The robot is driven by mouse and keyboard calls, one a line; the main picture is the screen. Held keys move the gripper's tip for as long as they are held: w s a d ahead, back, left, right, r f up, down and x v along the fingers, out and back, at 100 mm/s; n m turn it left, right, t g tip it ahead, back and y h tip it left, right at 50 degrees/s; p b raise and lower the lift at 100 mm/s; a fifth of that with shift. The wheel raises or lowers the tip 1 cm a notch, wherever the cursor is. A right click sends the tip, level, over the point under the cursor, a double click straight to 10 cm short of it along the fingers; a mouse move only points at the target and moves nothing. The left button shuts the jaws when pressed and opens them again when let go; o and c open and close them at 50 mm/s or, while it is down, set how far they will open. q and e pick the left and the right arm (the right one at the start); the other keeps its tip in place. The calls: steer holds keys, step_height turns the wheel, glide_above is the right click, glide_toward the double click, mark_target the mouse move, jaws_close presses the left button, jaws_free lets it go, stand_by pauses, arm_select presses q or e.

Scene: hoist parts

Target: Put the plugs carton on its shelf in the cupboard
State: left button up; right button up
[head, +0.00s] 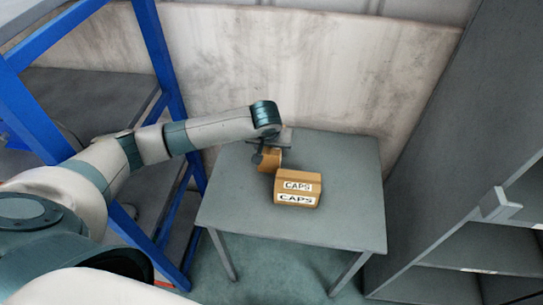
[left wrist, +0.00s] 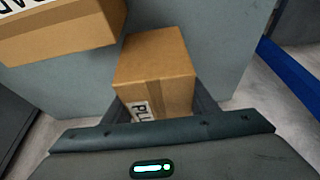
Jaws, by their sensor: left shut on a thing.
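The plugs carton (left wrist: 155,65) is a small brown box with a white label, of which "PLU" shows in the left wrist view. In the head view, part of it (head: 270,158) shows under my left gripper (head: 272,148), on the table's far side. My left gripper (left wrist: 158,108) is shut on the plugs carton, one finger on each side. I cannot tell whether the carton touches the table. The grey cupboard (head: 440,130) stands at the right, with shelves (head: 490,247) showing low down; their labels are not readable. My right gripper is not in view.
A brown caps carton (head: 297,188) sits on the grey table (head: 345,165), close beside the plugs carton; it also shows in the left wrist view (left wrist: 70,38). A blue-framed rack (head: 160,60) stands at the left. The table's right part is clear.

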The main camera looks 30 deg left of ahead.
arm_select(q)
step_height(320, 180, down, 3)
steer(key=shift+r, duration=0.1)
steer(key=shift+f, duration=0.4)
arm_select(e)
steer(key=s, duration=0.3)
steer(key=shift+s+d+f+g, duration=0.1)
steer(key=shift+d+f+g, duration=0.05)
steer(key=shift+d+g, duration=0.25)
arm_select(q)
steer(key=shift+f, duration=0.1)
steer(key=o, duration=1.4)
steer(key=shift+c, duration=0.2)
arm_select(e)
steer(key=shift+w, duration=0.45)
